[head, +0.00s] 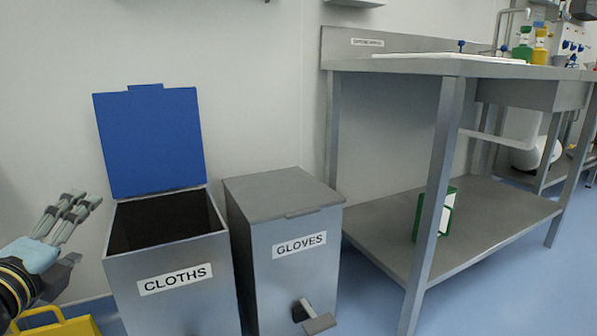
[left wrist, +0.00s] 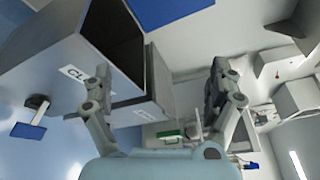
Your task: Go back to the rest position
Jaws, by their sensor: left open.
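My left gripper (head: 75,212) is at the left edge of the head view, left of the cloths bin and apart from it. In the left wrist view the left gripper (left wrist: 160,90) has its fingers spread wide with nothing between them. The cloths bin (head: 175,290) is a grey metal box with its blue lid (head: 150,140) raised; its inside looks dark. The cloths bin also shows in the left wrist view (left wrist: 40,52), beyond the fingers. My right gripper is in neither view.
A grey gloves bin (head: 290,255) with its lid shut and a front pedal stands beside the cloths bin. A steel table (head: 400,67) with a lower shelf (head: 375,225) stands to the right, with a green and white box (head: 448,212) on the shelf. A yellow object (head: 60,326) lies at the bottom left.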

